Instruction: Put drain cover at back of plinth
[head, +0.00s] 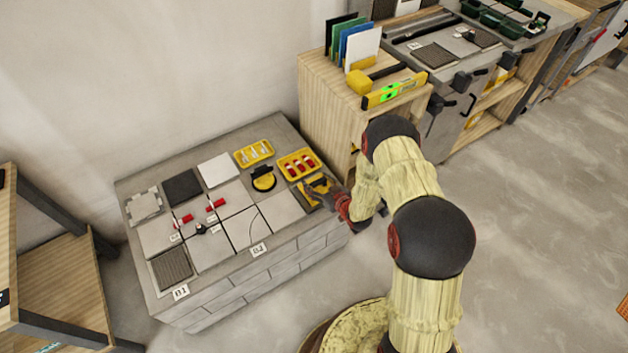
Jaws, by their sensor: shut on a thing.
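The grey block plinth (230,292) stands against the wall, with its top covered in tiles and tools. A dark ribbed square plate (171,268) lies at its front left corner, by the label B1. A pale notched square piece (144,206) lies at the back left. I cannot tell for sure which of these is the drain cover. My gripper (328,191) is at the plinth's right end, low over the top. It is shut on a yellow and black item (315,184), whose shape is partly hidden by the gripper. Its fingertips are small and hard to make out.
A dark tile (183,187) and a white tile (217,170) lie along the back. Two yellow trays (254,152) (297,164) and a yellow-black suction cup (263,178) fill the right part. A wooden cabinet (335,115) with a spirit level (395,91) adjoins at right.

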